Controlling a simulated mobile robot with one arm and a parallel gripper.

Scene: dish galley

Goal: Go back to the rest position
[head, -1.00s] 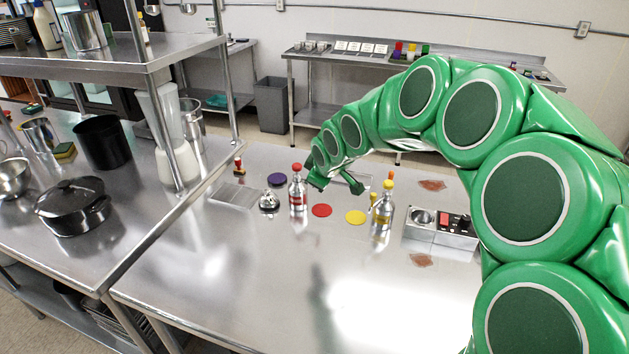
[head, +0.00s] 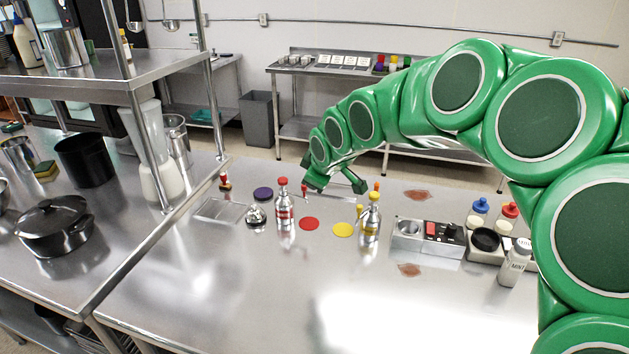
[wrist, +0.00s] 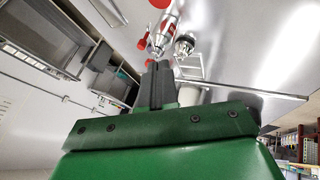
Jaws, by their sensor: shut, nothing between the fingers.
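My gripper (head: 332,184) hangs above the far part of the steel counter (head: 230,290) in the head view, at the end of my raised green arm. In the wrist view its grey fingers (wrist: 160,68) are together with nothing between them. In the head view it appears behind and between a red-capped bottle (head: 284,205) and a yellow-labelled bottle (head: 370,218), apart from both. The fingertips are hard to make out there.
A control box (head: 428,238) and a white shaker (head: 514,263) stand at right. A shelf post (head: 152,150) rises at left. The front counter is clear.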

